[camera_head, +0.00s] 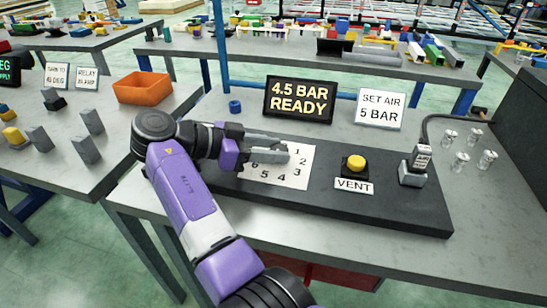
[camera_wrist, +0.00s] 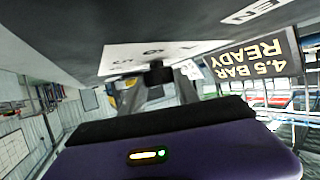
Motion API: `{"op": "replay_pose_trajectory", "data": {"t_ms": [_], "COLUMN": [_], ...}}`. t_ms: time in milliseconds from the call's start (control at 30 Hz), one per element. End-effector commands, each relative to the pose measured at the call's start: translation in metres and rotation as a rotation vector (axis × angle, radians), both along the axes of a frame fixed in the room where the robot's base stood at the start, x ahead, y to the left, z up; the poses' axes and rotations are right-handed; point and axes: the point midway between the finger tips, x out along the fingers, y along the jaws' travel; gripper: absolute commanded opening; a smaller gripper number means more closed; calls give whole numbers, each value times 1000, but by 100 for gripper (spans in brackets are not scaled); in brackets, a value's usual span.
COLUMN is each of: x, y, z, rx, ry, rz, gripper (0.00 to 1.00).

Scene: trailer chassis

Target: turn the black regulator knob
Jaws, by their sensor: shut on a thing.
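The white dial plate (camera_head: 305,165) with printed numbers lies on the dark panel. My gripper (camera_head: 283,152) reaches over it from the left, low and nearly level. The wrist view shows the black regulator knob (camera_wrist: 160,72) between my two fingers (camera_wrist: 162,85), in front of the dial plate (camera_wrist: 125,57). The fingers are shut on it. In the head view the fingers hide the knob, so its pointer setting cannot be read. The display (camera_head: 299,100) reads "4.5 BAR READY". The sign (camera_head: 381,109) beside it reads "SET AIR 5 BAR".
A yellow button (camera_head: 356,162) with a "VENT" label (camera_head: 354,186) is right of the dial. A hose connector (camera_head: 421,159) stands farther right, near several small metal fittings (camera_head: 461,160). A blue ring (camera_head: 235,106) lies behind my gripper. An orange bin (camera_head: 142,88) is on the left table.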

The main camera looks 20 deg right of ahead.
Motion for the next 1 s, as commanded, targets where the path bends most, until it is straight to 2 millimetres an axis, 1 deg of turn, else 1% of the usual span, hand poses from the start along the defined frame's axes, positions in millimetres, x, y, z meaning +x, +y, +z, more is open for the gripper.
{"op": "replay_pose_trajectory", "data": {"t_ms": [33, 400, 1000], "x": [0, 2, 1], "y": [1, 0, -1], "z": [-4, -4, -5], "rx": [5, 5, 6], "ry": [8, 9, 11], "rz": [-25, -152, -181], "gripper": [0, 0, 0]}}
